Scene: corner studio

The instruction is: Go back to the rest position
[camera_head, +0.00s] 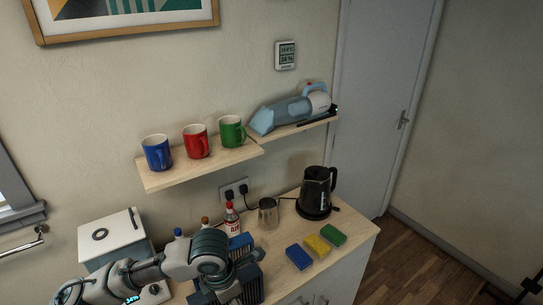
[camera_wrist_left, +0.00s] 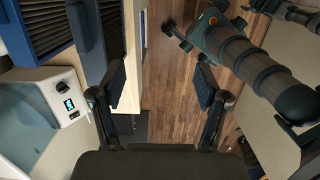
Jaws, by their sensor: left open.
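My left arm comes in from the bottom left in the head view. Its gripper (camera_head: 230,284) is over the front of the counter, with its tips cut off by the frame edge. In the left wrist view the left gripper (camera_wrist_left: 160,88) has its two fingers spread wide apart, with only wooden floor between them. It holds nothing. Dark parts at the lower right edge of the head view look like my right gripper (camera_head: 533,286); its fingers are too dark and cropped to read. An arm of mine also crosses the right of the left wrist view.
The counter bears blue (camera_head: 299,257), yellow (camera_head: 317,245) and green (camera_head: 333,235) sponges, a black kettle (camera_head: 316,190), a metal jug (camera_head: 268,214), a bottle (camera_head: 232,220) and a white-lidded appliance (camera_head: 112,236).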

